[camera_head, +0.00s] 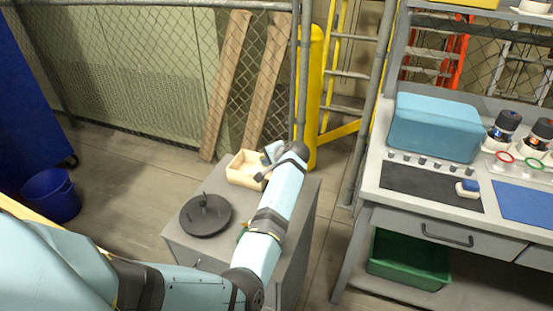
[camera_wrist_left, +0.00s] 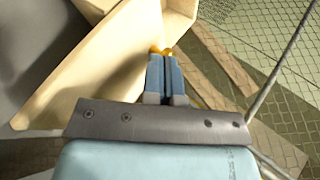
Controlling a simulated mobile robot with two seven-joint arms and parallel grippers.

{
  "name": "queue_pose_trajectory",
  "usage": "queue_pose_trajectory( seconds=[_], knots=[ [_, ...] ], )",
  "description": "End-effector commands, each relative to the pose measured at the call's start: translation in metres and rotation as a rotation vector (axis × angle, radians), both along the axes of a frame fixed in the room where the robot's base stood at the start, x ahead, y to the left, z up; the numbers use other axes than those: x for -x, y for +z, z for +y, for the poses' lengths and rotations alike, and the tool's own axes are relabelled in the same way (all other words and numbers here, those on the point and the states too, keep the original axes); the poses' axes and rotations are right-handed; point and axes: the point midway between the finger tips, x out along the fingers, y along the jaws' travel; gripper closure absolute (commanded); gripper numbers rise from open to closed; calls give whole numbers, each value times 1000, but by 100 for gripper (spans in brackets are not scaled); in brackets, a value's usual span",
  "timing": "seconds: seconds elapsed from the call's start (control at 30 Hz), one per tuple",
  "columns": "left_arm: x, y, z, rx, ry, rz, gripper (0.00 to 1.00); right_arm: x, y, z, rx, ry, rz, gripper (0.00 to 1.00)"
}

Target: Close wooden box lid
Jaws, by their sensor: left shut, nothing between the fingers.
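The pale wooden box (camera_head: 238,173) stands on the far part of a grey cabinet top, and its inside shows from above in the head view. My left gripper (camera_head: 266,165) is at the box's right side, partly hidden by my own arm. In the left wrist view its two fingers (camera_wrist_left: 162,52) are shut together and empty. Their tips are close to or touching the pale wood of the box (camera_wrist_left: 105,70). I cannot tell which of the wood panels there is the lid. My right gripper is out of view.
A round black object (camera_head: 206,218) with an upright post sits on the cabinet (camera_head: 175,240), nearer than the box. A wire fence, leaning planks (camera_head: 226,85) and a yellow post (camera_head: 313,100) stand behind. A workbench (camera_head: 390,212) is on the right.

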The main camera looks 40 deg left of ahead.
Motion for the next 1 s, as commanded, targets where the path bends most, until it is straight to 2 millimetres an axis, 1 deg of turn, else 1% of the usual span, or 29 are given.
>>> queue_pose_trajectory(
  seconds=[0.03,0.1,0.2,0.33,0.43,0.63,1.0],
  knots=[
    [5,9,18,-5,4,3,100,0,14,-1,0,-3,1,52],
    [10,9,38,-5,3,3,100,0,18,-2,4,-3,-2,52],
    [16,7,63,-4,3,3,100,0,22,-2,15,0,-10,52],
    [20,4,84,-2,2,1,100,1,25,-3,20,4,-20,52],
    [22,2,91,-1,1,0,100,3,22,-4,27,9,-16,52],
    [23,1,93,-1,2,0,100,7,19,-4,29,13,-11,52],
    [24,4,93,-1,2,2,100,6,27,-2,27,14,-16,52]
  ],
)
